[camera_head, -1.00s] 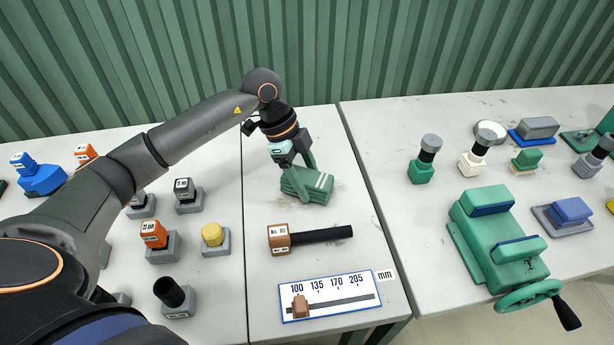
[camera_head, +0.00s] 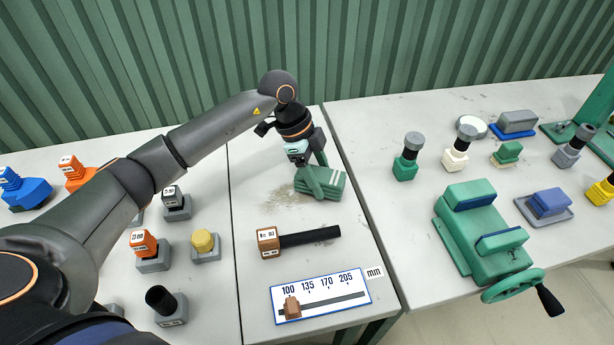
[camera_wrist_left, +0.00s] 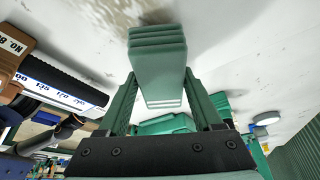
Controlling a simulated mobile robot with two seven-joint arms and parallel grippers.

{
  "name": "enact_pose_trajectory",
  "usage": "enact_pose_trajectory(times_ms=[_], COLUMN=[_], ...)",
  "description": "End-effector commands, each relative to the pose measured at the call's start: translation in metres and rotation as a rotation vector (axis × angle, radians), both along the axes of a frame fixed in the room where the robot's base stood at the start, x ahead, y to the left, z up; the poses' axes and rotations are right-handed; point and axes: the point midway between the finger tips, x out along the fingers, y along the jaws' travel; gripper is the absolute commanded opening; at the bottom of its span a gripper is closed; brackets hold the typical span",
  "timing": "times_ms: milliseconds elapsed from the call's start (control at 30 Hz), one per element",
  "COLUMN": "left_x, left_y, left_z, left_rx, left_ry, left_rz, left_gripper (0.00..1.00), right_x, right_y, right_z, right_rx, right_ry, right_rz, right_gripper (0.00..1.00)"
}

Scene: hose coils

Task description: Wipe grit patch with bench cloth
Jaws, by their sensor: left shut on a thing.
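The bench cloth (camera_head: 334,181) is a folded green pad with pale stripes, lying at the back of the middle bench. My left gripper (camera_head: 318,184) points down and is shut on it. In the left wrist view the cloth (camera_wrist_left: 158,62) sits between the two green fingers (camera_wrist_left: 162,100). The grit patch (camera_head: 278,195) is a speckled brownish smudge on the bench top, just left of the cloth; whether it continues under the cloth is hidden. My right gripper is out of view.
A brown block with a black hose (camera_head: 310,237) and a white length scale (camera_head: 322,296) lie nearer the front. Blocks on grey bases, including a yellow-topped one (camera_head: 204,241), stand left. A green vise (camera_head: 484,230) stands on the right bench. A green corrugated wall is behind.

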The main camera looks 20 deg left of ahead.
Motion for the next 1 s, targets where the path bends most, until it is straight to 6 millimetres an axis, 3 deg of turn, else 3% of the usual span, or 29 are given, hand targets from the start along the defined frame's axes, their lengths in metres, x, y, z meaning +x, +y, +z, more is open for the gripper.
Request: enact_pose_trajectory(times_ms=[533, 1000], left_x=[0.033, 0.038], left_y=[-0.045, -0.050], left_z=[0.000, 0.000], left_rx=[-0.001, 0.001], left_ry=[-0.001, 0.000], left_rz=[-0.001, 0.000], left_gripper=[0.22, 0.22], right_x=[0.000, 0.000], right_y=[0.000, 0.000], right_z=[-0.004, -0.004], right_rx=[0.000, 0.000], right_ry=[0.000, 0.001], right_rz=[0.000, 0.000], right_gripper=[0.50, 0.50])
